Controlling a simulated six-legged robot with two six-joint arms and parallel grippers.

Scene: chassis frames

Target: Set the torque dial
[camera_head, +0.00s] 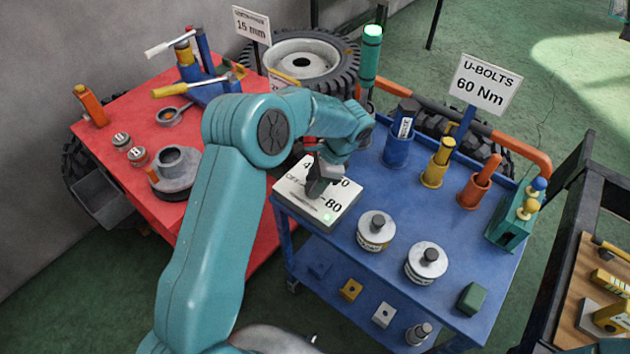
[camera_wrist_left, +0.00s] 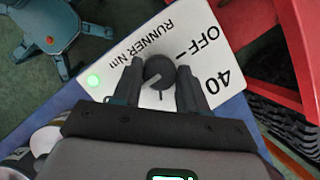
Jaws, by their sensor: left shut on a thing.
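The torque dial is a dark round knob (camera_wrist_left: 158,72) on a white box, between the fingers of my left gripper (camera_wrist_left: 158,86) in the left wrist view. The gripper is shut on the knob; a short pale line shows on the knob's face. The white box (camera_head: 340,212) sits at the near left corner of the blue cart, with my left gripper (camera_head: 321,186) over it from above. OFF, 40 and RUNNER Nm are readable in the wrist view, and 80 in the head view; other marks are hidden. A green light (camera_wrist_left: 93,80) glows on the box. A sign (camera_head: 483,84) reads U-BOLTS 60 Nm.
A red table (camera_head: 125,110) with tools stands at left. A large tyre (camera_head: 340,72) is behind. A wooden-topped bench (camera_head: 580,275) is at right.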

